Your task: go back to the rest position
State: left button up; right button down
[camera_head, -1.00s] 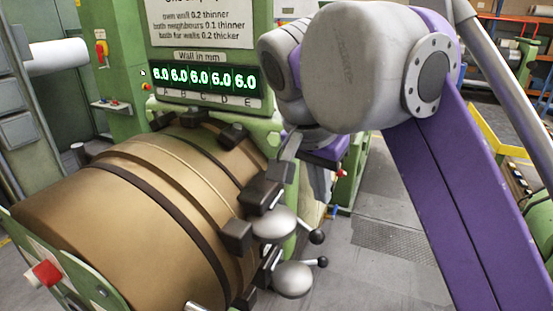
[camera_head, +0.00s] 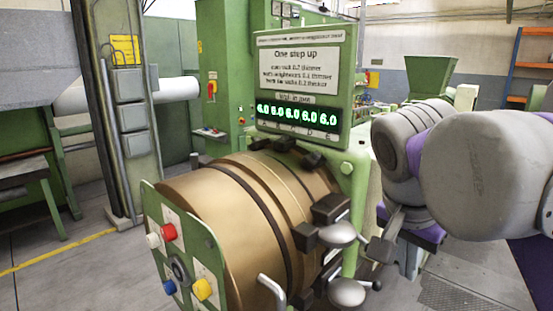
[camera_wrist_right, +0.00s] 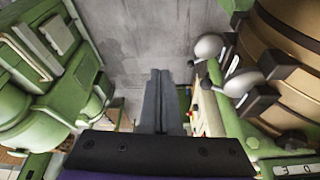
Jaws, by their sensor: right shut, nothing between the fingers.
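My right gripper (camera_wrist_right: 160,74) is shut and empty, its two grey fingers together in the right wrist view. In the head view the right arm comes in from the right, and the gripper (camera_head: 396,220) is partly hidden beside the wrist, right of the bronze extruder drum. The wrist view shows grey floor beyond the fingertips. My left gripper is in neither view.
The bronze drum (camera_head: 215,225) has dark clamps and silver knobs (camera_head: 342,233) close to my right gripper. A green panel shows wall readings of 6.0 (camera_head: 298,114). A button plate (camera_head: 178,250) is at the drum's front. Open floor (camera_head: 70,275) lies left.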

notch_tip(320, 180, down, 14)
jog(key=w+a+n+t+y, duration=0.1)
jog(key=w+n, duration=0.1)
jog(key=n, duration=0.2)
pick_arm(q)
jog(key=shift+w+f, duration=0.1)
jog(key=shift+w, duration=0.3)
pick_arm(e)
jog(key=s+f+n+t+y, duration=0.1)
jog(key=s+f+n, duration=0.2)
jog(key=f, duration=0.8)
jog(key=s+f+n+t+y, duration=0.1)
jog(key=s+f+n, duration=0.2)
jog(key=f, duration=0.7)
jog(key=shift+s+a+f+t, duration=0.35)
jog(key=shift+a+t, duration=0.05)
jog(key=shift+a, duration=0.05)
